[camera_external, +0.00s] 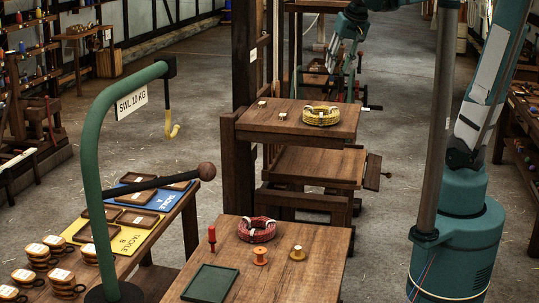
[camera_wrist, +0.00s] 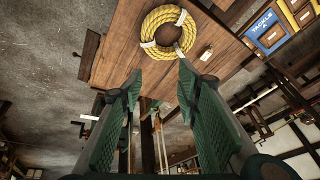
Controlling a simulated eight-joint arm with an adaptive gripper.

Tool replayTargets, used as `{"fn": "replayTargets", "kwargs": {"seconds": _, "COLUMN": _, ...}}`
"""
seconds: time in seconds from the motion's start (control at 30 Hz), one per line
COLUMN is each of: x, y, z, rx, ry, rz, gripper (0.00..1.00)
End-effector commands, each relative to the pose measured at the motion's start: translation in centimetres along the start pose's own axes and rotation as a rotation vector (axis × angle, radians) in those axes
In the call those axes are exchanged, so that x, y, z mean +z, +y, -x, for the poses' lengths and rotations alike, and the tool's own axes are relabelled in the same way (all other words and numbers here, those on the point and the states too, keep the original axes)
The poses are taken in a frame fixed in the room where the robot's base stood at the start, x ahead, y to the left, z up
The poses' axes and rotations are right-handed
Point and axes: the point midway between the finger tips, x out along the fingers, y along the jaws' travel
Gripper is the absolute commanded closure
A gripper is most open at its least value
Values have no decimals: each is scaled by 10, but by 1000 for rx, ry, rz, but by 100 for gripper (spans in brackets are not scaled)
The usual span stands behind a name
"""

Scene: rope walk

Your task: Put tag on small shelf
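Two small pale-topped pieces, possibly tags, lie on the upper wooden shelf: one at the back (camera_external: 262,103), another nearer (camera_external: 283,115). A small pale tag-like piece (camera_wrist: 206,52) shows beside the yellow rope coil (camera_wrist: 168,32) in the wrist view. I cannot tell which piece is the tag. The upper shelf (camera_external: 330,132) also carries the yellow coil (camera_external: 320,116) in the external view. A lower wooden shelf (camera_external: 318,165) sits beneath it; which one is the small shelf is unclear.
The front table (camera_external: 310,265) bears a red rope coil (camera_external: 257,229), spools and a green tray (camera_external: 210,283). A green hook stand (camera_external: 90,180) with a dark ball-ended bar rises at left. Blue (camera_external: 155,195) and yellow (camera_external: 110,232) tackle boards hold wooden trays.

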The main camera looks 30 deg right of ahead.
Motion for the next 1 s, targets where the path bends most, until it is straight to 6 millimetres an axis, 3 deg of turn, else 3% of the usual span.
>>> {"fn": "replayTargets", "kwargs": {"seconds": 0.47, "x": 87, "y": 49, "z": 2, "rx": -15, "ry": 101, "rz": 130, "gripper": 68}}
{"fn": "replayTargets", "kwargs": {"seconds": 1.0, "x": 175, "y": 93, "z": -19, "rx": -10, "ry": 211, "rz": 268, "gripper": 68}}
